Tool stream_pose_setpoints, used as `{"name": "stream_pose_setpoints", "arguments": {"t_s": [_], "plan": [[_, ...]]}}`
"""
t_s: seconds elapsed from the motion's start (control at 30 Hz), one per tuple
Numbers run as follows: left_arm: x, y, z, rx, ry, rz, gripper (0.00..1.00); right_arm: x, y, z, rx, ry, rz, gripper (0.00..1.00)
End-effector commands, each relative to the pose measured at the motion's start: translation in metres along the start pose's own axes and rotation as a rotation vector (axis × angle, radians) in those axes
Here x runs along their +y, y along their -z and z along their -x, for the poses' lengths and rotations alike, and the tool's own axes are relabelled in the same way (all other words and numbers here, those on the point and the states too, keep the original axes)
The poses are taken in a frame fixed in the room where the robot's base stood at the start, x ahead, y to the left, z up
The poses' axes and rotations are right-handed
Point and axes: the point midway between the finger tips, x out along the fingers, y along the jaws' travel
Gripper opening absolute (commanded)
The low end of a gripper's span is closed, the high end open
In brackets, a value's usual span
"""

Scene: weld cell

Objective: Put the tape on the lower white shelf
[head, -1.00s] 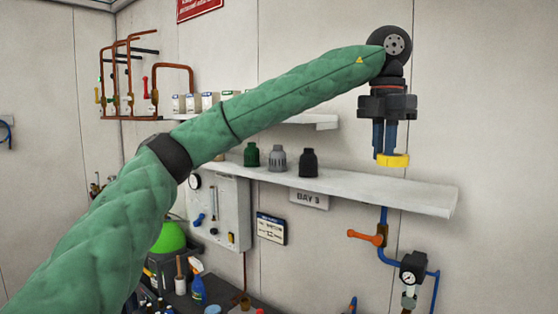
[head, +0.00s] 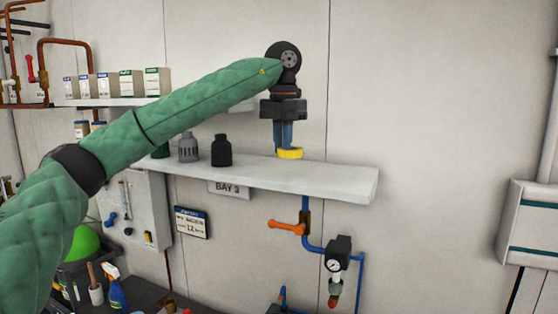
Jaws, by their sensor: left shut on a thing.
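The yellow tape (head: 290,154) is held between the fingertips of my left gripper (head: 287,148), which points straight down. The tape is right at the top surface of the lower white shelf (head: 335,180), over its right half. I cannot tell whether the tape touches the shelf. My green-sleeved left arm crosses from the left and hides part of the shelf's left end. My right gripper is not in view.
A black bottle (head: 222,151) and a grey bottle (head: 188,149) stand on the shelf left of the tape, with a green one partly hidden by my arm. The upper shelf (head: 100,102) holds several small boxes. The shelf's right end is clear.

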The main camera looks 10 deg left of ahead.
Motion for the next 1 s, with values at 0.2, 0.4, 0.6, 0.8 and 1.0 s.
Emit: {"name": "stream_pose_setpoints", "arguments": {"t_s": [0.2,0.4,0.6,0.8,1.0], "plan": [[0.011,-0.005,-0.007,-0.001,0.0,-0.001,0.0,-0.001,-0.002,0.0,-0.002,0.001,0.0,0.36],[0.011,-0.006,-0.024,0.001,0.0,0.0,0.0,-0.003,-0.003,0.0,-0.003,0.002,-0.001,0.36],[0.011,-0.005,-0.045,0.0,0.0,-0.001,0.0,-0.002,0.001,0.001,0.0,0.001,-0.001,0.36],[0.011,-0.005,-0.046,-0.002,-0.001,0.0,0.0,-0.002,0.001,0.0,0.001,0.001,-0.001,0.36],[0.011,-0.005,-0.05,-0.001,-0.001,0.0,0.0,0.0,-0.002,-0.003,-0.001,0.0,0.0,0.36]]}}
